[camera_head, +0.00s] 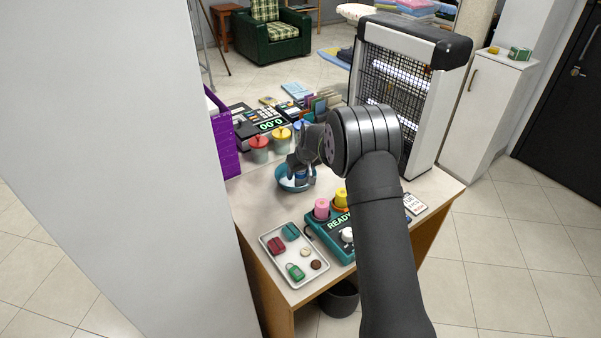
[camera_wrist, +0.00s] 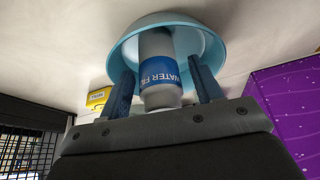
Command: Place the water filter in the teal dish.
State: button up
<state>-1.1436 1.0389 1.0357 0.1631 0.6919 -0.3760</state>
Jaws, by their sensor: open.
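The water filter (camera_wrist: 158,72) is a white-grey cylinder with a blue label reading WATER FI. In the wrist view it stands with its far end inside the teal dish (camera_wrist: 205,45). My gripper (camera_wrist: 163,82) is open, with one dark finger on each side of the filter. There seems to be a gap between the filter and each finger. In the camera_head view the teal dish (camera_head: 284,187) sits on the table, and my gripper (camera_head: 299,168) is right over it, partly hiding the dish and filter.
Two jars, one with a red lid (camera_head: 259,142) and one with a yellow lid (camera_head: 282,134), stand behind the dish. A teal device (camera_head: 327,232) with pink and yellow cylinders and a tray (camera_head: 281,277) of small items lie in front. A purple box (camera_head: 223,138) stands left.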

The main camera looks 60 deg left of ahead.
jog(key=v, duration=1.2)
jog(key=shift+a, duration=0.1)
jog(key=x, duration=1.2)
jog(key=shift+f, duration=0.2)
jog(key=shift+r, duration=1.2)
